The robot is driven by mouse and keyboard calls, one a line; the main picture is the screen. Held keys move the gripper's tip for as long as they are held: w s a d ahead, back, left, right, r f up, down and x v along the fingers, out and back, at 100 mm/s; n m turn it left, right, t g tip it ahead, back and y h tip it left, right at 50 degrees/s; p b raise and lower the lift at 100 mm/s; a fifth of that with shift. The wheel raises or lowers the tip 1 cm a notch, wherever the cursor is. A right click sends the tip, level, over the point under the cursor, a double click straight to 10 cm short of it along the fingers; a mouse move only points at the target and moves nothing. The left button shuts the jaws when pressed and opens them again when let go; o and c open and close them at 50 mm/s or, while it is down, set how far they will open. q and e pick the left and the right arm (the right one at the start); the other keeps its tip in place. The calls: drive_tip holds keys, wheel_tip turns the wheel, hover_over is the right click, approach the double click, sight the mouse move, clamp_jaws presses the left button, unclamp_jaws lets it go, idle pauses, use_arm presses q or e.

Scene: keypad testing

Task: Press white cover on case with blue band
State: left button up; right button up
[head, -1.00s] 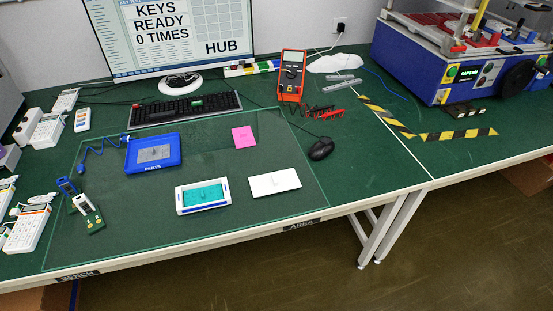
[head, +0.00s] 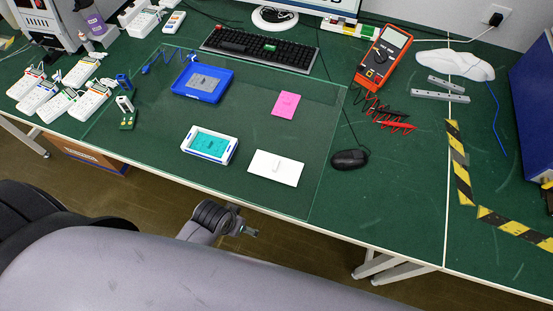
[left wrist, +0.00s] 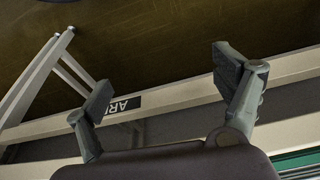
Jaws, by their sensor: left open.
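The white case with blue ends and a teal inside (head: 209,144) lies open on the clear mat at the front middle of the bench. The flat white cover (head: 276,168) lies on the mat to its right, apart from it, with a small raised piece on top. My left gripper (head: 252,232) is in front of the bench edge, below the cover in the head view, touching neither. In the left wrist view the left gripper (left wrist: 168,80) is open and empty, with the bench's front edge behind its fingers. My right gripper is not in view.
A blue tray with a grey pad (head: 202,82), a pink note (head: 286,103) and a black mouse (head: 349,159) are near. A keyboard (head: 260,48), an orange multimeter (head: 383,58) and several white devices stand around the mat. The mat between the tray and case is free.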

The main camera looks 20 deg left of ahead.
use_arm(q)
wheel_tip(320, 180, up, 19)
drive_tip(key=w+d+p, duration=0.1)
drive_tip(key=d+p, duration=0.1)
drive_tip(key=p, duration=0.1)
drive_tip(key=w+d+r+n+h, duration=0.2)
drive_tip(key=w+d+n+h, duration=0.25)
drive_tip(key=w+n, duration=0.3)
drive_tip(key=w+a+r+n+g, duration=0.3)
drive_tip(key=w+a+r+n, duration=0.35)
drive_tip(key=n, duration=0.55)
drive_tip(key=p, duration=0.1)
hover_over(275, 164)
drive_tip(key=a, duration=0.2)
drive_tip(key=shift+y, duration=0.35)
drive_tip(key=f, duration=1.1)
drive_tip(key=shift+s+f, duration=0.2)
drive_tip(key=shift+s, duration=0.2)
drive_tip(key=shift+w+p+x, duration=0.2)
drive_tip(key=shift+p+x, duration=0.05)
drive_tip(key=shift+x, duration=1.05)
drive_tip(key=shift+w+p+x, duration=0.2)
drive_tip(key=shift+p+x, duration=0.05)
drive_tip(key=shift+x, duration=1.1)
drive_tip(key=shift+a, duration=0.15)
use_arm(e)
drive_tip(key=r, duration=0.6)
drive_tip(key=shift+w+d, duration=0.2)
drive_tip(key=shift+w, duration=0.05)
